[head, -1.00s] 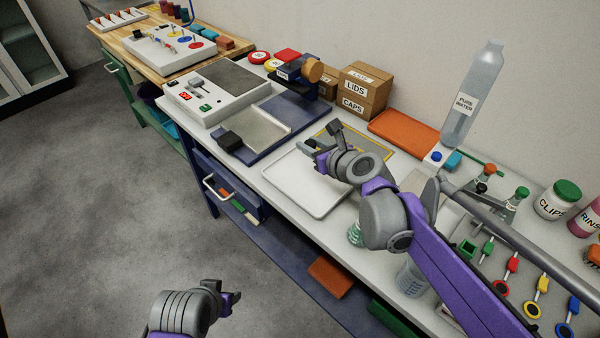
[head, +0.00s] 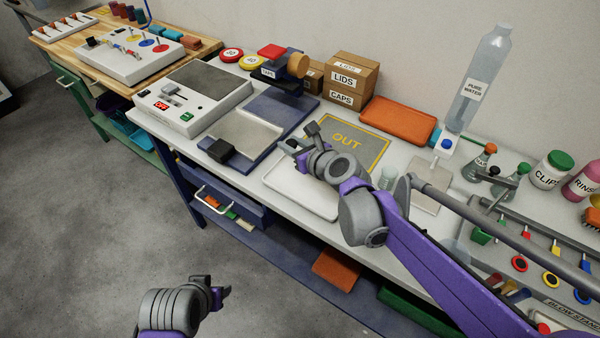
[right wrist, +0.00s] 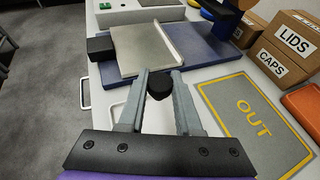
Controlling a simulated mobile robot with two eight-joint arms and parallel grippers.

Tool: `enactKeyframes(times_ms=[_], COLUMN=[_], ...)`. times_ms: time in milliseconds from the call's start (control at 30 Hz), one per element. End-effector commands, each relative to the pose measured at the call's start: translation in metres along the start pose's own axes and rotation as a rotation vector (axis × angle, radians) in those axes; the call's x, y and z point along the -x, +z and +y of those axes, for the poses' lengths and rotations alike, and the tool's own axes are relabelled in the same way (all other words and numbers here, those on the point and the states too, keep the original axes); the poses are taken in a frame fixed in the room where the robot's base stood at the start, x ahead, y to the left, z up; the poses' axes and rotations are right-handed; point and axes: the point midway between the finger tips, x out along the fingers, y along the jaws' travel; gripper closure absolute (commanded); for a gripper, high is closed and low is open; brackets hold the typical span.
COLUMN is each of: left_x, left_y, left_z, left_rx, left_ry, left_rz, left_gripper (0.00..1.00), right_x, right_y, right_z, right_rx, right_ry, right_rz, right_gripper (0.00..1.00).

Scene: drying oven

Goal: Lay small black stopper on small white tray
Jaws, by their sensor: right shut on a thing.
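The small white tray (head: 318,206) lies on the bench in front of the yellow-edged mat. My right gripper (head: 291,147) is above the tray's far left part, near the blue platform. In the right wrist view, my right gripper (right wrist: 158,88) is shut on the small black stopper (right wrist: 159,82), which sits between the fingertips. The stopper is hard to make out in the head view. My forearm hides part of the tray. My left gripper (head: 223,293) is low over the floor in front of the bench, and its jaw opening is unclear.
A blue platform (head: 283,107) with a metal plate (head: 245,133) and black block (head: 221,150) stands left of the tray. The OUT mat (head: 364,143), cardboard boxes (head: 352,75) and orange tray (head: 398,120) are behind. Flasks and a rack stand right.

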Motion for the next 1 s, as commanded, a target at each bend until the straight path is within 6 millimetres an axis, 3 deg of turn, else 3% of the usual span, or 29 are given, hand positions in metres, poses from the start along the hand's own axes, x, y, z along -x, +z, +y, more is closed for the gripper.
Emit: enactKeyframes(times_ms=[133,500,967,1000], left_x=[-0.005,-0.011,-0.015,-0.015], left_y=[0.003,0.006,0.009,0.009], left_z=[0.000,0.000,0.000,0.000], left_rx=[0.000,0.000,0.000,0.000], left_ry=[0.000,0.000,0.000,0.000], left_rz=[-0.002,-0.004,-0.005,-0.005], left_gripper=[0.50,0.50,0.50,0.50], right_x=[-0.012,-0.029,-0.032,-0.032], right_y=[-0.028,-0.069,-0.079,-0.078], right_z=[0.000,0.000,0.000,0.000], right_rx=[-0.001,-0.001,-0.001,-0.001], right_ry=[0.000,0.000,0.000,0.000], right_rz=[0.000,0.000,0.000,0.000], right_gripper=[1.00,1.00,1.00,0.63])
